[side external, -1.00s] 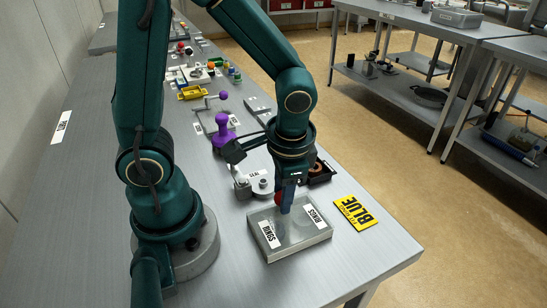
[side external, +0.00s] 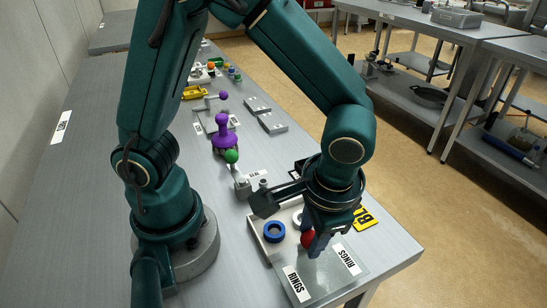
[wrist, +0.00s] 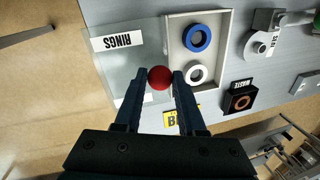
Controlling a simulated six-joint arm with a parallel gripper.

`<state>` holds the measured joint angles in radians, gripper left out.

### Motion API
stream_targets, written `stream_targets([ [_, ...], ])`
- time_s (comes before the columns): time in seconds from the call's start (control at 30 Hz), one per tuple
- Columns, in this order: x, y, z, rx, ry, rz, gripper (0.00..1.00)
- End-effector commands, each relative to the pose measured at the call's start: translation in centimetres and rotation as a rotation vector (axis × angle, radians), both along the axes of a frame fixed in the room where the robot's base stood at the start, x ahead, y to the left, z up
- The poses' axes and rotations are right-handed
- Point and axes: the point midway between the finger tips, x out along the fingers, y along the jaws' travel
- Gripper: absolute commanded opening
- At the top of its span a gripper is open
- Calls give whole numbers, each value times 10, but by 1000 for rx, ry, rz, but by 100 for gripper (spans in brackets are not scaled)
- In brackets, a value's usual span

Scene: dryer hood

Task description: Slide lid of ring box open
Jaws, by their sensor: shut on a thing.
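The ring box (side external: 256,234) is a pale, shallow tray near the table's front corner. Its clear lid (side external: 322,272) carries two RINGS labels and is slid off to the near side, with much of it beyond the tray. A blue ring (side external: 274,232) and a white ring (wrist: 195,73) lie uncovered in the tray. My gripper (side external: 313,246) is shut on the lid's red knob (side external: 307,239). In the wrist view the knob (wrist: 159,77) sits between the fingertips, beside the tray's edge. My wrist partly hides the tray in the side view.
A yellow BLUE sign (side external: 365,219) lies right of the box, partly hidden. A black WASTE box (wrist: 240,97) and a grey SEAL device (wrist: 262,42) stand beyond the tray. A purple-handled tool (side external: 224,135) stands farther back. The lid lies close to the table's front edge.

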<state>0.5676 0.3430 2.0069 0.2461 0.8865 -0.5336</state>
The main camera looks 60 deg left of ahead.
Motion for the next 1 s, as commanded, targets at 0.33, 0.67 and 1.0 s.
stream_targets([
  [0.33, 1, -5, 0, -20, -7, 1, 68],
  [0.67, 1, -8, 16, -20, -10, 2, 68],
  [1.0, -1, -15, 50, -20, -8, 1, 68],
])
